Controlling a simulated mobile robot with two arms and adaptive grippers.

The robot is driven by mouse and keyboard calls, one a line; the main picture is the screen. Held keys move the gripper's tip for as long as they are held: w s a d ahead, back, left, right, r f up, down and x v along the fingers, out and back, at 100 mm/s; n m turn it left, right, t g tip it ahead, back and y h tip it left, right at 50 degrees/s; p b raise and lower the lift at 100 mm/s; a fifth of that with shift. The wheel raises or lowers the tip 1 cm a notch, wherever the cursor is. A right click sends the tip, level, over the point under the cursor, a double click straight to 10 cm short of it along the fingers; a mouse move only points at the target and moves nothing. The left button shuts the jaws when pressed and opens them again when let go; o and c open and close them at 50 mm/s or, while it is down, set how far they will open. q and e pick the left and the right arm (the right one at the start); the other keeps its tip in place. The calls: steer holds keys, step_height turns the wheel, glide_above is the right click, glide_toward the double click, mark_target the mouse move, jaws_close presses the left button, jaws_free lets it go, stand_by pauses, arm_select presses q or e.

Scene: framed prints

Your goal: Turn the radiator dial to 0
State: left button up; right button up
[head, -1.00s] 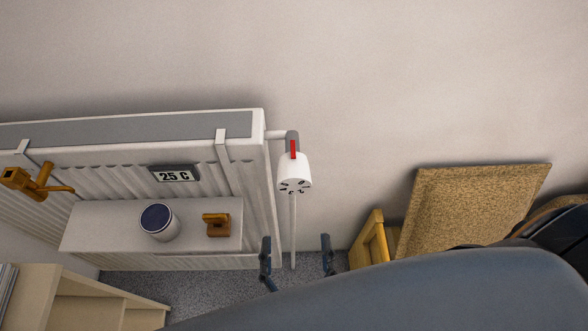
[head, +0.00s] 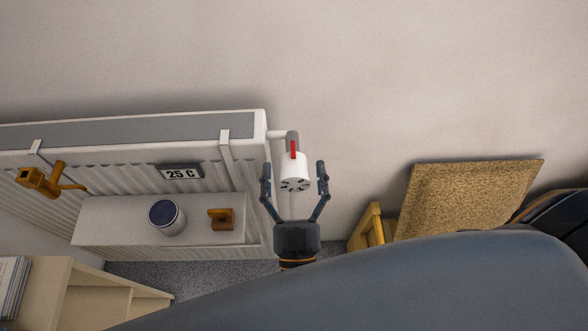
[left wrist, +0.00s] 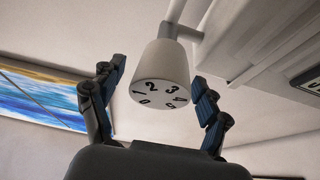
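The white radiator dial (head: 295,173) sits on the valve at the right end of the radiator (head: 120,157), below a red mark (head: 293,149). In the left wrist view the dial (left wrist: 160,72) shows numbers on its end face, with 2 and 3 toward the top and 0 at the lower left. My left gripper (head: 295,172) is open, with one finger on each side of the dial and gaps visible between. It also shows open in the left wrist view (left wrist: 155,90). My right gripper is not seen.
A shelf (head: 110,230) hangs on the radiator with a dark-topped cup (head: 166,216) and a small wooden object (head: 221,218). A display (head: 180,172) reads 25 C. A cork board (head: 470,200) leans on the wall at right. A wooden shelf unit (head: 115,300) stands lower left.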

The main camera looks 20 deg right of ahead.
arm_select(q)
steer(key=c, duration=1.1)
steer(key=shift+c, duration=0.2)
steer(key=shift+n, duration=0.5)
steer(key=n+y, duration=0.2)
steer(key=n, duration=0.1)
steer(key=shift+a+f+n+y+b, duration=0.1)
steer(key=shift+n+y+b, duration=0.2)
steer(key=shift+n+y, duration=1.2)
steer(key=shift+n, duration=1.4)
steer(key=o, duration=1.2)
steer(key=shift+a, duration=0.1)
